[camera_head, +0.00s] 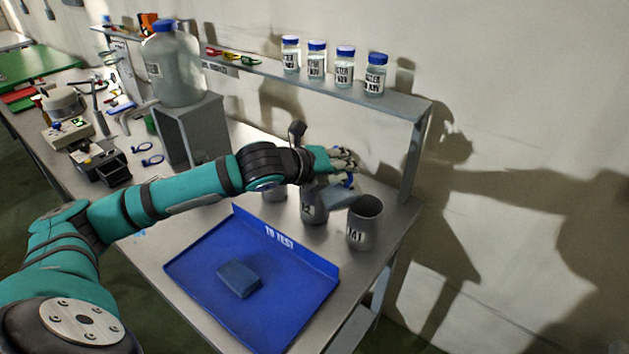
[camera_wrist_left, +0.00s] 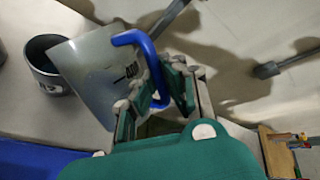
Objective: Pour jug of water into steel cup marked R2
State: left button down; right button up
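My left gripper (camera_head: 338,163) is at the back right of the bench, with its fingers around the blue handle of a grey jug (camera_head: 344,198). In the left wrist view the handle passes between the fingertips (camera_wrist_left: 158,95), and the jug body (camera_wrist_left: 95,75) extends to the left, tilted. A steel cup (camera_head: 313,208) stands just left of and below the jug, its mark only partly legible and its top partly covered. Another steel cup (camera_head: 364,228) with a dark mark stands to the right. One cup (camera_wrist_left: 45,68) shows beside the jug in the wrist view. My right gripper is out of view.
Another cup (camera_head: 275,194) is mostly hidden under my left forearm. A blue tray (camera_head: 190,265) holding a blue block (camera_head: 239,279) lies in front. A shelf (camera_head: 400,101) with several blue-capped bottles stands behind. A large container (camera_head: 175,75) sits on a grey box (camera_head: 190,132) to the left.

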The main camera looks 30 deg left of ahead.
pick_arm(q)
jog(key=shift+w+a, duration=0.15)
jog(key=shift+w, duration=0.1)
jog(key=shift+a+r+n, duration=0.15)
jog(key=shift+n, duration=0.15)
jog(key=shift+w+a, duration=0.1)
jog(key=shift+w+a+g+h+p, duration=0.15)
jog(key=shift+g+h+p, duration=0.15)
jog(key=shift+a+n, duration=0.15)
jog(key=shift+n, duration=0.15)
